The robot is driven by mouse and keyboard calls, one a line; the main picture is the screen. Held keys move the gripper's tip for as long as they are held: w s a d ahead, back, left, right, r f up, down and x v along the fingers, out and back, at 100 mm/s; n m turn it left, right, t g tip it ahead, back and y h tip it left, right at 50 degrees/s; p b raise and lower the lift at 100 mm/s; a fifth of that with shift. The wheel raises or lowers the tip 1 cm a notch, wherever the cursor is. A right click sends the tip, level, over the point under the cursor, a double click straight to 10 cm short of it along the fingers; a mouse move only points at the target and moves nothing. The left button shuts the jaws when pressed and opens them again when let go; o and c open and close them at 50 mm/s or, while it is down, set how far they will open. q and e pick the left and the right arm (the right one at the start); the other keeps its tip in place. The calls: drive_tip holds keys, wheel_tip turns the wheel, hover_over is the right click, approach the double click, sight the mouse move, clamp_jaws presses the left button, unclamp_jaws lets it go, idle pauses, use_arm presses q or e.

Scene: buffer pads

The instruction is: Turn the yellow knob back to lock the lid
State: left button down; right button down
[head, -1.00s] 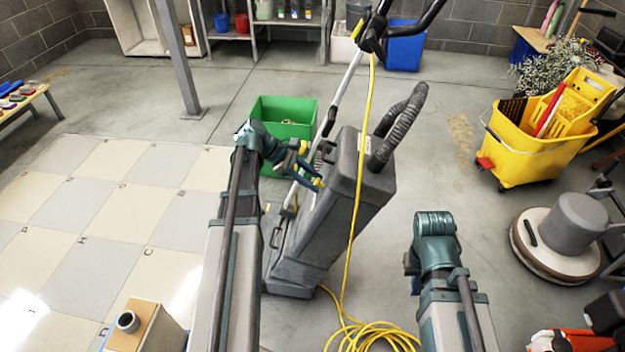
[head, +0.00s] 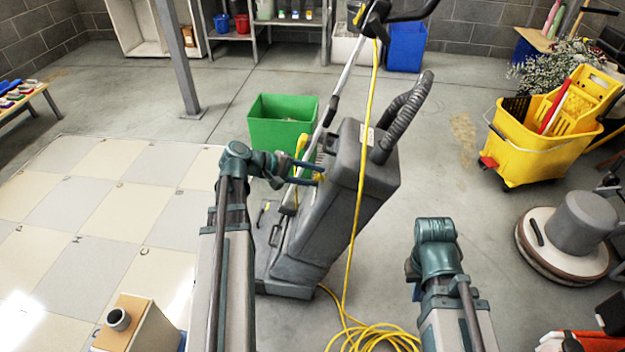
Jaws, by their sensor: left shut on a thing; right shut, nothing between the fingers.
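The grey floor machine (head: 335,215) stands in the middle of the head view, its tall grey body leaning to the right. My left gripper (head: 313,170) reaches in from the left against the machine's upper left side. Its fingers are shut on a small yellow part, the yellow knob (head: 301,150), which is partly hidden by the gripper. The exact turn of the knob cannot be made out. My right gripper (head: 411,268) is to the right of the machine, apart from it, shut and empty; its fingertips are mostly hidden behind my arm.
A yellow cable (head: 357,220) runs down in front of the machine to a coil on the floor. A green bin (head: 283,122) stands behind. A yellow mop bucket (head: 540,155) and a round floor polisher (head: 570,235) stand at right. A cardboard-coloured box (head: 140,322) is at lower left.

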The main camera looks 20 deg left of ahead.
use_arm(q)
drive_tip(key=m+b, duration=0.1)
drive_tip(key=m+t+b, duration=0.1)
drive_tip(key=shift+s+f+m+h, duration=0.1)
drive_tip(key=shift+f+m+h, duration=0.25)
drive_tip(key=shift+m+h, duration=0.05)
drive_tip(key=shift+m+t+b, duration=0.3)
drive_tip(key=shift+m+b, duration=0.35)
drive_tip(key=shift+m, duration=0.15)
drive_tip(key=shift+r+h, duration=0.1)
drive_tip(key=shift+h, duration=0.3)
drive_tip(key=shift+c, duration=2.4)
unclamp_jaws()
drive_tip(key=shift+a, duration=0.1)
drive_tip(key=p+v, duration=0.4)
drive_tip(key=v, duration=0.9)
drive_tip(key=shift+s+a+r, duration=0.2)
drive_tip(key=shift+s+a, duration=0.05)
drive_tip(key=shift+s, duration=0.05)
